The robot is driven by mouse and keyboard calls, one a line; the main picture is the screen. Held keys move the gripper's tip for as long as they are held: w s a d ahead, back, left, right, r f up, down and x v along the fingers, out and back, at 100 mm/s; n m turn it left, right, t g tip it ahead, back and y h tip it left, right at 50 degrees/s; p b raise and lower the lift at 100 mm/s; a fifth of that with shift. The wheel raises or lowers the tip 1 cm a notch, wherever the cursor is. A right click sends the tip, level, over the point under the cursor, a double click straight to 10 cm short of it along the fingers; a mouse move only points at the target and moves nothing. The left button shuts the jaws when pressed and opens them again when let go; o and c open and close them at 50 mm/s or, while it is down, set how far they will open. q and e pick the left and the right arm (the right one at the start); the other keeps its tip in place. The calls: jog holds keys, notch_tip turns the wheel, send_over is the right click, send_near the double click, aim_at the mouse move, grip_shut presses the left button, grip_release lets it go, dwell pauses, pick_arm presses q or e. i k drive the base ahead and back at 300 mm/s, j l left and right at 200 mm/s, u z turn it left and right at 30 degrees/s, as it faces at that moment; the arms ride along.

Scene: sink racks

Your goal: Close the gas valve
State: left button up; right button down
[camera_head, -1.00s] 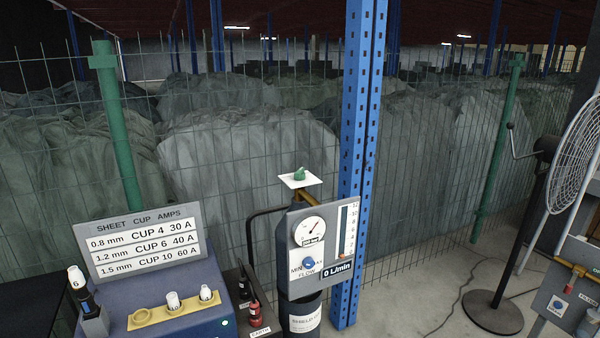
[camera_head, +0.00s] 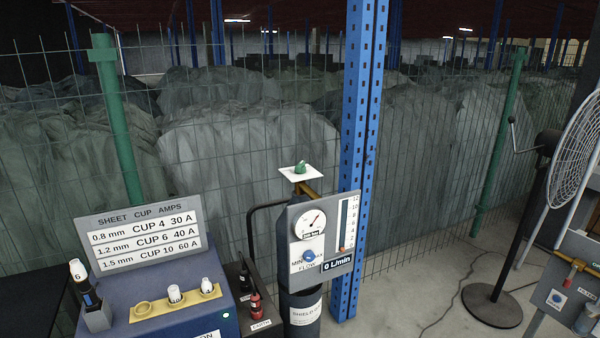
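The gas valve is a small green knob (camera_head: 300,167) on a white square plate (camera_head: 300,173), on top of the dark gas cylinder (camera_head: 300,312). In front of the cylinder is a grey panel (camera_head: 331,238) with a round pressure gauge (camera_head: 310,223), a blue flow knob (camera_head: 309,257), a tall flow scale and a display reading "0 L/min". The gauge needle points to the upper right. Neither of my grippers shows in this view.
A blue machine (camera_head: 170,315) with a sheet/cup/amps sign (camera_head: 145,238) stands left, holding white cups in a yellow holder. A blue post (camera_head: 357,150) rises just behind the panel. A fan (camera_head: 570,150) and a grey box (camera_head: 565,295) are at right. Wire fence stands behind.

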aim_at(300, 168)
jog(key=i+l, duration=0.35)
jog(key=i+l+u, duration=0.5)
jog(key=l+u, duration=0.25)
